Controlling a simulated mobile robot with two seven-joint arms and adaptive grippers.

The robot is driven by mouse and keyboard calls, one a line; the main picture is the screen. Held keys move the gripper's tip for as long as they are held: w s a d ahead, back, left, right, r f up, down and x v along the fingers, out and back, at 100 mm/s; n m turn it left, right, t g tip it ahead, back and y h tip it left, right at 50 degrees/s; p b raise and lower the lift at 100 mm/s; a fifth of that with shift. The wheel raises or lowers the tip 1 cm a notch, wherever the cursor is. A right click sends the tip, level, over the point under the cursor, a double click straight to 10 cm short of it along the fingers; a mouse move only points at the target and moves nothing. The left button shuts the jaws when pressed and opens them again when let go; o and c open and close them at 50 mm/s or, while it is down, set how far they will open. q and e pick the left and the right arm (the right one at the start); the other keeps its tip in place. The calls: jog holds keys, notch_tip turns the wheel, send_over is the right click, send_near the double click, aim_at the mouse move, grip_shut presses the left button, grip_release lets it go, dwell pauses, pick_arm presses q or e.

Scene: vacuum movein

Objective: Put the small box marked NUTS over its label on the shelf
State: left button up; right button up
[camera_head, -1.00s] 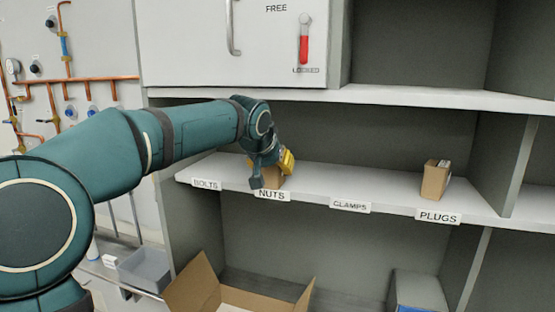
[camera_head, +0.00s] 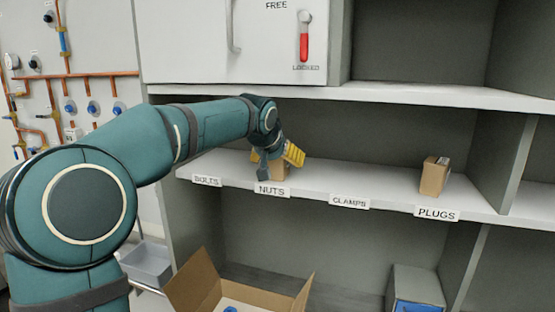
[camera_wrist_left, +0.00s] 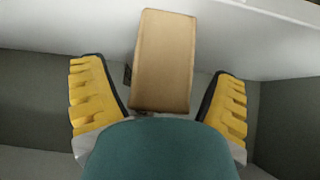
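The small cardboard box (camera_head: 282,174) stands on the middle shelf just behind the NUTS label (camera_head: 272,190), partly hidden by my left gripper. My left gripper (camera_head: 278,157) is at the box with its yellow fingers spread. In the left wrist view the plain brown box (camera_wrist_left: 164,62) lies between the two yellow fingers (camera_wrist_left: 160,103), with a gap on each side. The box's marking is not visible. My right gripper is not in view.
Another small box (camera_head: 434,177) stands behind the PLUGS label (camera_head: 437,214). The shelf behind the BOLTS (camera_head: 207,181) and CLAMPS (camera_head: 349,202) labels is clear. An open carton (camera_head: 195,285) is below, and a cabinet (camera_head: 235,45) hangs above.

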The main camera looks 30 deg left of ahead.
pick_arm(q)
jog(key=shift+r, duration=0.1)
jog(key=shift+s+r, duration=0.1)
jog(key=shift+r, duration=0.1)
jog(key=v, duration=0.4)
jog(key=shift+s+d+r, duration=0.1)
jog(key=shift+s+r, duration=0.15)
jog(key=s+d+b, duration=0.2)
jog(key=s, duration=0.9)
jog(key=shift+s+d+b, duration=0.3)
jog(key=shift+d+b, duration=0.05)
jog(key=shift+d, duration=0.05)
jog(key=shift+f, duration=0.1)
